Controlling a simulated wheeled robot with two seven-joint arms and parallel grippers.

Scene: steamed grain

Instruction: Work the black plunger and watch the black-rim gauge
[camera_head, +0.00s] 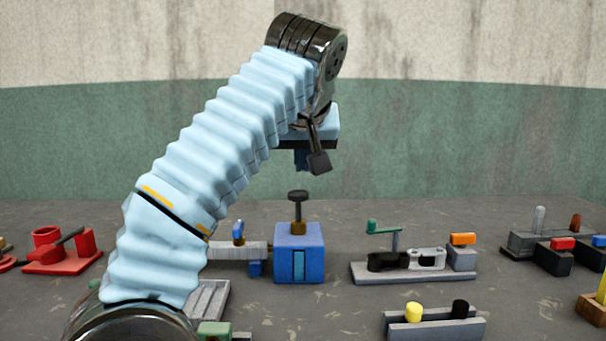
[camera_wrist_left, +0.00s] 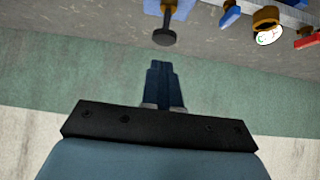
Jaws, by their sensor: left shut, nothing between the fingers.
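The black plunger (camera_head: 298,196) stands upright on a blue box (camera_head: 299,262), its flat black knob on a thin stem above a brass collar. In the left wrist view the plunger (camera_wrist_left: 165,37) shows beyond my fingertips. My left gripper (camera_head: 302,167) hangs above the knob, pointing down, shut and empty. Its closed blue fingers also show in the left wrist view (camera_wrist_left: 163,66), with a gap between them and the knob. A brass-coloured gauge with a white face (camera_wrist_left: 268,36) shows at the upper right there; its rim colour and reading are unclear. I cannot make out a gauge in the head view.
A grey bar with a blue lever (camera_head: 238,232) joins the box's left side. A grey fixture with a green handle (camera_head: 384,227) stands to the right. A tray with yellow and black knobs (camera_head: 432,327) is nearer. Red fixtures (camera_head: 63,254) are at far left.

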